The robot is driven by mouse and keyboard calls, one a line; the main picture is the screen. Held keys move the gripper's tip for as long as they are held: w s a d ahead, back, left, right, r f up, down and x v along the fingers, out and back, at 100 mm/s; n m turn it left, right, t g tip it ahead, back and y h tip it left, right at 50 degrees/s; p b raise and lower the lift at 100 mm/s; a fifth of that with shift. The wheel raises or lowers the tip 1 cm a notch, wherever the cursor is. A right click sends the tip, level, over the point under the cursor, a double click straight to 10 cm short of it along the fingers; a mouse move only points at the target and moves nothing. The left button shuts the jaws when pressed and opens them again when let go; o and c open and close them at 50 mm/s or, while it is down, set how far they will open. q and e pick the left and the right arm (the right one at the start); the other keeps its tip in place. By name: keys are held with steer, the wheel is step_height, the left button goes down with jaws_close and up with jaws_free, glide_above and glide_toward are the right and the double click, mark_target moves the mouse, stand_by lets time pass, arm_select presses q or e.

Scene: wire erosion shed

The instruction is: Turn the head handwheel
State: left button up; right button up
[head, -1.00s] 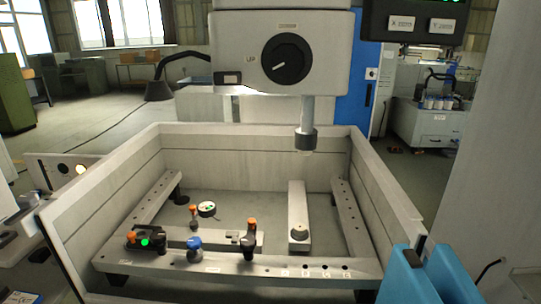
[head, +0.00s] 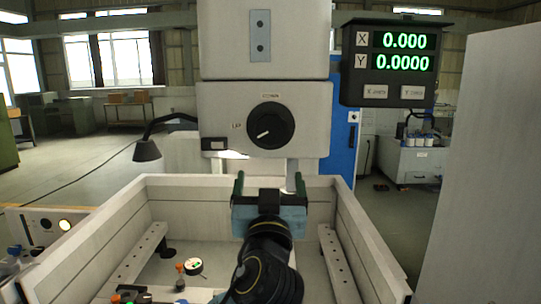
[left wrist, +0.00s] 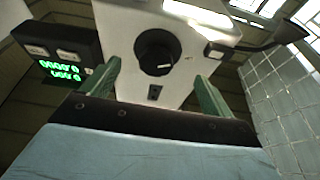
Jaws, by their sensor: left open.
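The head handwheel (head: 270,122) is a round black knob with a white pointer mark on the pale machine head (head: 215,110). Its pointer aims to the lower left in the head view. The knob also shows in the left wrist view (left wrist: 157,52), beyond the fingers. My left gripper (head: 269,180) is below the knob in the head view, its two green fingers pointing up and spread apart. In the left wrist view the open fingers (left wrist: 158,85) stand either side of the knob's line, with nothing between them. The knob is clear of the fingers. My right gripper is not in view.
A lamp (head: 148,150) on a bent arm stands left. The pale-walled tank (head: 90,232) lies below, with clamps, a dial gauge (head: 194,266) and rails inside.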

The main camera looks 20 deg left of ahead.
mark_target(270, 130)
arm_select(q)
steer(key=shift+t, duration=0.4)
steer(key=w+a+r+p, duration=0.1)
steer(key=w+r, duration=0.1)
steer(key=w, duration=0.1)
steer(key=w+a+r+p, duration=0.1)
steer(key=w+r+p, duration=0.1)
steer(key=w+r, duration=0.1)
steer(key=w+r+p, duration=0.1)
steer(key=w+r, duration=0.2)
steer(key=w, duration=0.1)
steer(key=shift+a+p, duration=0.3)
steer(key=shift+a, duration=0.1)
steer(key=shift+w+a+r, duration=0.1)
steer(key=shift+w+a, duration=0.1)
steer(key=shift+w, duration=0.35)
steer(key=shift+c, duration=0.2)
steer(key=c, duration=1)
